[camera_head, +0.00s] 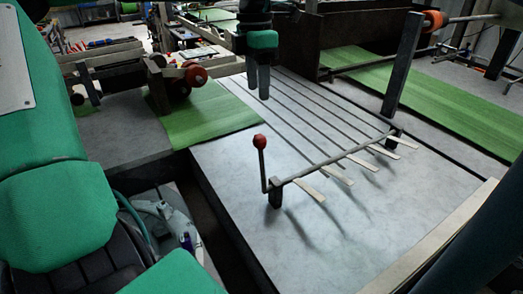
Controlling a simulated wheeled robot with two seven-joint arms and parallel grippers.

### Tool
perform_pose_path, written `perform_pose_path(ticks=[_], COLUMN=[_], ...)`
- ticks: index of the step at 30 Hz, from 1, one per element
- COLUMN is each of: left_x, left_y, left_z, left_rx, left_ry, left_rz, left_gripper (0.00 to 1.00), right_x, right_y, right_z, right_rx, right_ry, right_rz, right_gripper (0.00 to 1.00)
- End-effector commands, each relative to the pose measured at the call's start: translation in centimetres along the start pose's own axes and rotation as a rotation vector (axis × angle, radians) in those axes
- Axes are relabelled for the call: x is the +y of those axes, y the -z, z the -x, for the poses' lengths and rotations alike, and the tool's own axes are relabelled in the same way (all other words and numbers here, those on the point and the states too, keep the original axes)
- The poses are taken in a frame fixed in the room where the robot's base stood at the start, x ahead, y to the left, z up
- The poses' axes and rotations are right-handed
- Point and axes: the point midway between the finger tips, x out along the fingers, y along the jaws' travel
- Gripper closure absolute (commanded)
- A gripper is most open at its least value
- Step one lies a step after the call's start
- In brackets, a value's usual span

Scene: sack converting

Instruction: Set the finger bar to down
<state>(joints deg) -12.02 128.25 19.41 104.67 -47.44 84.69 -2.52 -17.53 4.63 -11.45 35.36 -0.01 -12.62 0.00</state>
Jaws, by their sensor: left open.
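The finger bar (336,158) is a dark rod across the grey table, with several pale flat fingers (310,190) sticking out toward the lower right. The fingers seem raised, as their shadows fall apart from them on the table. At the bar's near left end, a lever (263,170) stands upright with a red knob (260,142) on top. My left gripper (258,97) hangs pointing down, above and beyond the knob, apart from it. It is open and empty, though its fingers look close together from here. My right gripper is not in view.
The grey table (235,190) has several dark slots behind the bar. A dark post (403,65) rises at the bar's far end. Green sheets (208,115) lie left and right. A pale rail (440,245) runs along the right edge. A dark gap lies left of the table.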

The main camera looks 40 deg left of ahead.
Motion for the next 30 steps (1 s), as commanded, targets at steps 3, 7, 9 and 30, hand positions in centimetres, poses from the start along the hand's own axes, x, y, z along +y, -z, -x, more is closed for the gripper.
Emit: perform_pose_path(ticks=[3, 7, 9, 30], left_x=[0.1, 0.1, 0.1, 0.1], left_y=[0.0, 0.0, 0.0, 0.0], left_z=[-1.1, -1.9, -2.9, -14.3], left_rx=[0.000, 0.003, 0.003, 0.000], left_ry=[0.000, 0.001, 0.003, 0.000], left_rz=[0.000, -0.001, 0.000, 0.000], left_gripper=[0.48, 0.48, 0.48, 0.48], right_x=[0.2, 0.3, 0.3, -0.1], right_y=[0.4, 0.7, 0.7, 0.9], right_z=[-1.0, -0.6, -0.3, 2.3], right_rx=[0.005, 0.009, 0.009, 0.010], right_ry=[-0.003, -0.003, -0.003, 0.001], right_rz=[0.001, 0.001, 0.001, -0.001], right_gripper=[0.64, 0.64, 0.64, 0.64])
